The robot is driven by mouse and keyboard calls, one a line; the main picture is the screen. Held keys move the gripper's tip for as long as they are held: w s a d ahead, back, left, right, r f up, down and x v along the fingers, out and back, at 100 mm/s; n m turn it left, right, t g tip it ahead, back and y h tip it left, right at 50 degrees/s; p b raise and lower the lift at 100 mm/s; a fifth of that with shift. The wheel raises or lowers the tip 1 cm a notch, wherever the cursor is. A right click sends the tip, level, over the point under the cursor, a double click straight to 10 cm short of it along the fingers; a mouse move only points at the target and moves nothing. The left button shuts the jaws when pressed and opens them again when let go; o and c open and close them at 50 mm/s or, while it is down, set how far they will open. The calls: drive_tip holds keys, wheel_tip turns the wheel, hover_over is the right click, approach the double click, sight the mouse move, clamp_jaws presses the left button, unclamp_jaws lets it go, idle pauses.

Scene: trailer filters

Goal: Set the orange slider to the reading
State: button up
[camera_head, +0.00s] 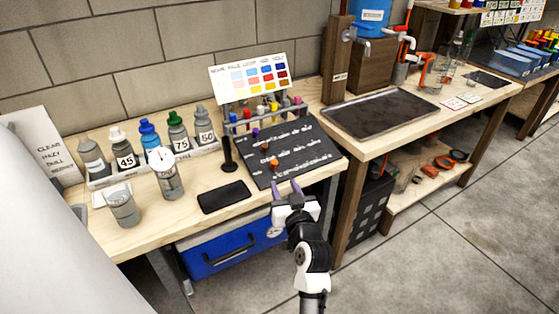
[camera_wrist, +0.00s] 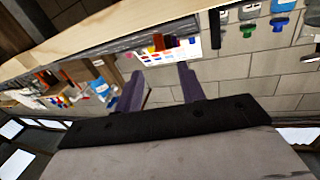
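A slanted black panel (camera_head: 300,150) with white lettering lies at the right end of the near bench. The orange slider (camera_head: 274,163) is the knob nearest its lower edge. A brownish knob (camera_head: 264,146) and a purple knob (camera_head: 255,131) sit higher on the panel. A round white dial (camera_head: 161,158) stands on a grey can to the left; its reading is too small to read. My gripper (camera_head: 285,185) is open and empty, just in front of the panel's lower edge, apart from the orange slider. In the wrist view, its two purple fingers (camera_wrist: 160,75) are spread, with a tilted view of the bench.
Numbered bottles (camera_head: 124,148) stand in a row at the back left. A black stand (camera_head: 229,155) and a flat black pad (camera_head: 224,197) lie left of the panel. A colour chart (camera_head: 252,80) rises behind it. A blue bin (camera_head: 229,248) is under the bench.

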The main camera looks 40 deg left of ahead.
sight(275, 165)
drive_tip(key=p+x, duration=0.2)
drive_tip(key=x, duration=0.9)
drive_tip(key=shift+c, duration=0.2)
clamp_jaws()
